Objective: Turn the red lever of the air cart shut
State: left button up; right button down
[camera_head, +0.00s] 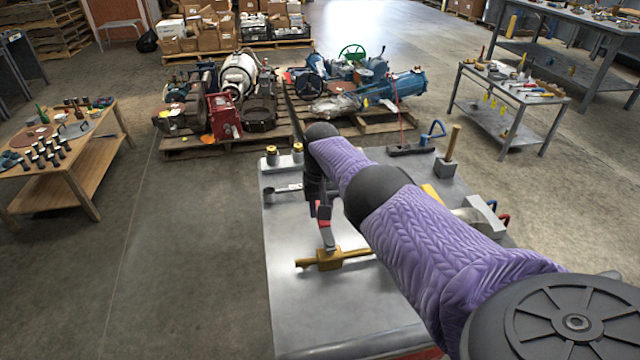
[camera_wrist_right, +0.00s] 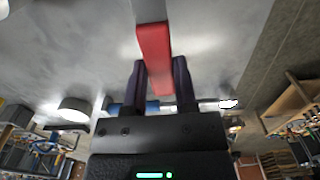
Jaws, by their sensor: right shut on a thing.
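The red lever (camera_head: 323,212) has a red grip on a grey shank. The shank runs from the grip down to a brass valve body (camera_head: 328,260) on the grey top of the air cart (camera_head: 305,320). My right gripper (camera_head: 318,203) comes in from the far side of the lever, its arm in a purple sleeve. In the right wrist view the red grip (camera_wrist_right: 155,55) lies between the two dark fingers of the right gripper (camera_wrist_right: 160,75), which is shut on it. My left gripper is not in view.
My arm covers the cart's middle. A wooden table (camera_head: 75,160) stands left; floor between is clear.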

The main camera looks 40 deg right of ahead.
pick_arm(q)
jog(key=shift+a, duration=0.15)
pick_arm(e)
jog(key=shift+w+d+r, duration=0.1)
jog(key=shift+c, duration=2.1)
grip_release()
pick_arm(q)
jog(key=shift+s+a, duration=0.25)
pick_arm(e)
jog(key=shift+r+p, duration=0.3)
notch_tip(320, 180, up, 8)
jog(key=p, duration=0.5)
jog(key=shift+r, duration=0.15)
pick_arm(q)
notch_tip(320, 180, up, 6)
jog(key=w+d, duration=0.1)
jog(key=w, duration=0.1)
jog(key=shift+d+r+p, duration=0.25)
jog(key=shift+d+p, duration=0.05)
jog(key=shift+p, duration=0.1)
pick_arm(e)
jog(key=shift+r, duration=0.45)
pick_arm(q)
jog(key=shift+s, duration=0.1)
